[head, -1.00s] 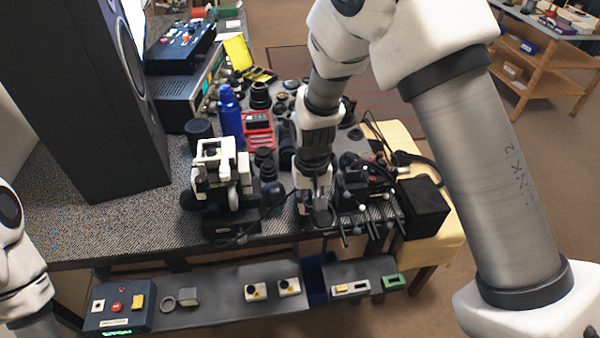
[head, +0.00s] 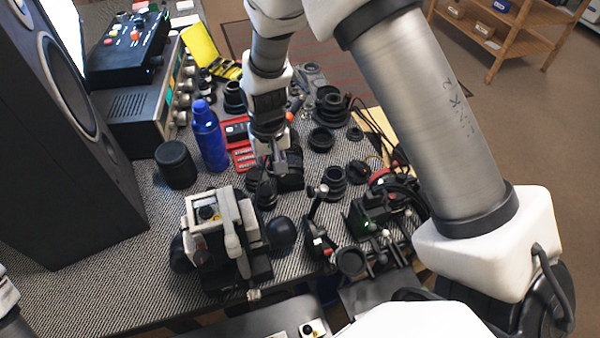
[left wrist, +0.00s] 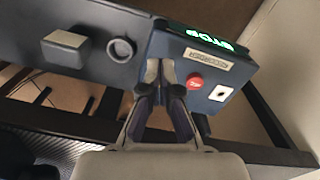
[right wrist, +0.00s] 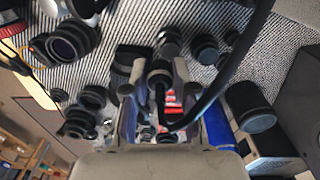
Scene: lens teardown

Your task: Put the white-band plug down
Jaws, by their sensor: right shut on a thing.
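My right gripper (right wrist: 153,78) is shut on a dark plug (right wrist: 159,72) with a black cable that loops up to the right in the right wrist view. I cannot make out its white band clearly. In the head view the right gripper (head: 276,168) points down over the table among black lens parts, and hides most of the plug. Whether the plug touches the table I cannot tell. My left gripper (left wrist: 160,70) is shut and empty in the left wrist view, in front of a control box (left wrist: 200,75) with a red button.
A blue bottle (head: 210,138) and a black cylinder (head: 176,165) stand left of the right gripper. A white-and-black device (head: 225,235) is in front of it. Several lens rings (head: 322,139) lie to the right. A large speaker (head: 60,130) blocks the left side.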

